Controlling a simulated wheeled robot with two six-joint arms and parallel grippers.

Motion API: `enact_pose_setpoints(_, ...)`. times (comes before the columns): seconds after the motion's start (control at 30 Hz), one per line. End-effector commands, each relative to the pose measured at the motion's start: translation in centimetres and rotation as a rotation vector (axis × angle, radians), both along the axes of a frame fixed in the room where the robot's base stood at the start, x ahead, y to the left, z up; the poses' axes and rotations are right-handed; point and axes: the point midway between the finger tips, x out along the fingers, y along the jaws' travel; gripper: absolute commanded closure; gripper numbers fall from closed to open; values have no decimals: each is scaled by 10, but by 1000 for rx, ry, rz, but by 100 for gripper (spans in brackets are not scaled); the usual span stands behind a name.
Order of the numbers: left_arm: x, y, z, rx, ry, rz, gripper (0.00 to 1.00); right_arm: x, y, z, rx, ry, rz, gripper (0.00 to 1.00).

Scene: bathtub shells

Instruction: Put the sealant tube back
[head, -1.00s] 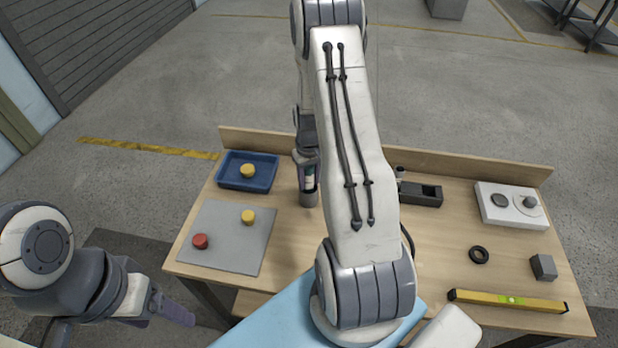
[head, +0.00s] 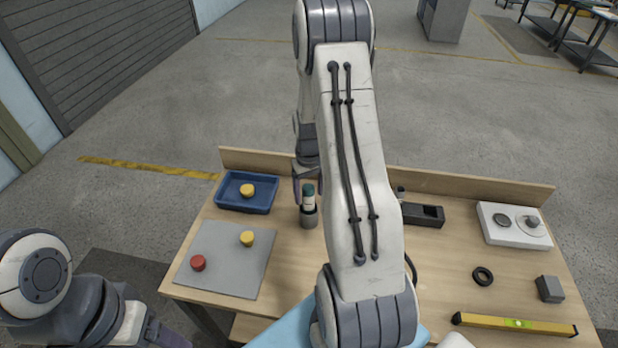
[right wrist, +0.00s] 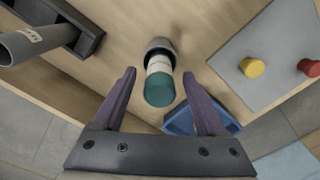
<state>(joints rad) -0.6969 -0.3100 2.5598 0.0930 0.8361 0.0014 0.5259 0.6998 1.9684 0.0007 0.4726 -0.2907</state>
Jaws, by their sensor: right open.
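The sealant tube (head: 308,196), with a teal cap and a pale label, stands upright in a grey round holder (head: 309,218) on the table, right of the blue tray. In the right wrist view the tube's teal cap (right wrist: 159,90) points toward the camera, and its lower end is inside the holder (right wrist: 160,45). My right gripper (right wrist: 160,76) is open, its two fingers on either side of the tube with gaps between; in the head view it (head: 300,182) is just above and beside the cap. My left gripper (head: 165,335) is low at the left edge, cut off by the frame.
A blue tray (head: 232,205) holds a yellow knob. A grey mat (head: 222,270) bears a yellow and a red knob. A dark slotted block (head: 425,215) stands partly behind my right arm. A ring (head: 482,276), grey cube (head: 550,289) and yellow level (head: 515,324) lie at right.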

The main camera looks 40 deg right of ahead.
Motion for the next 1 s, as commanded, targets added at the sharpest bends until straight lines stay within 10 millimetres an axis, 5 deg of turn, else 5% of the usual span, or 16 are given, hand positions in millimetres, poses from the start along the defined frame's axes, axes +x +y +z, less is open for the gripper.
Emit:
enact_pose_setpoints(0.3, 0, 0, -16, 0, 0, -1, 27, 1, 0, 65, -3, -5, 0, 26)
enact_pose_setpoints(0.73, 0, 0, -18, 0, 0, -1, 27, 2, 8, 88, -1, -3, 15, 26)
enact_pose_setpoints(0.87, 0, 0, -18, 0, 0, -1, 27, 7, 57, 104, 2, -12, 99, 26)
enact_pose_setpoints(1.0, 0, 0, -18, 0, 0, -1, 27, -5, 150, 129, 11, -26, 263, 26)
